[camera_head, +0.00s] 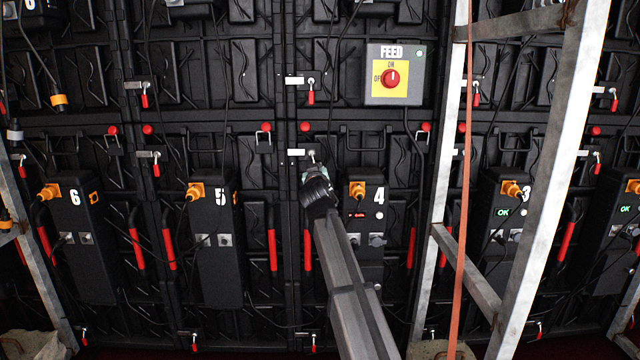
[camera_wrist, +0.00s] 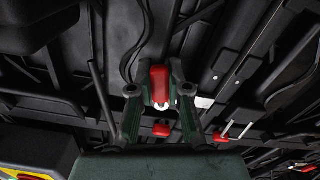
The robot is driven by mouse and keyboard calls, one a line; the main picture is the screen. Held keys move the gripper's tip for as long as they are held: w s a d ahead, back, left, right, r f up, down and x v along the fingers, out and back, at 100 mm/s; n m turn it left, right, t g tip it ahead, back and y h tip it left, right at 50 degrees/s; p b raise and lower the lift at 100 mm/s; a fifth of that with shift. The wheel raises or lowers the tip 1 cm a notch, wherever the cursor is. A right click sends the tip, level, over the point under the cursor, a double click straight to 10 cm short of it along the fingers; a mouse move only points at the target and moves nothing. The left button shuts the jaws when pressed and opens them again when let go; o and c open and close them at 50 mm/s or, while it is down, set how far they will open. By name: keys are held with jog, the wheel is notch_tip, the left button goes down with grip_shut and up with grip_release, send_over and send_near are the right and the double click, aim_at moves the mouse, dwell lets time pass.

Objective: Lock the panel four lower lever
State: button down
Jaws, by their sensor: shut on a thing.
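The lower lever beside panel four shows in the head view as a pale plate and a small metal pivot (camera_head: 312,154). It sits up and left of the box marked 4 (camera_head: 363,225). My gripper (camera_head: 315,175) covers its red handle there. In the wrist view the red handle (camera_wrist: 160,78) stands between the two dark green fingers of my gripper (camera_wrist: 161,90). The fingers are shut on it, and its pale rounded end shows between them. My arm rises from the bottom of the head view and hides the left side of the box.
A grey FEED switch box (camera_head: 394,76) with a red knob is up and right of my gripper. A red round knob (camera_head: 305,127) is just above the lever. A metal frame post (camera_head: 440,150) and an orange strap (camera_head: 466,150) stand to the right. Cables hang nearby.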

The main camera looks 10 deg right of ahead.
jog(key=shift+w+a+f+m+b, duration=0.1)
jog(key=shift+a+m+b, duration=0.25)
jog(key=shift+m+b, duration=0.5)
jog(key=shift+w+a+m+b, duration=0.1)
jog(key=shift+a+m+b, duration=0.25)
jog(key=shift+m+b, duration=0.45)
jog(key=c, duration=1.1)
grip_release()
jog(key=shift+s, duration=0.15)
jog(key=s+a, duration=0.1)
jog(key=s, duration=1)
jog(key=shift+s+a, duration=0.3)
jog(key=shift+s, duration=0.1)
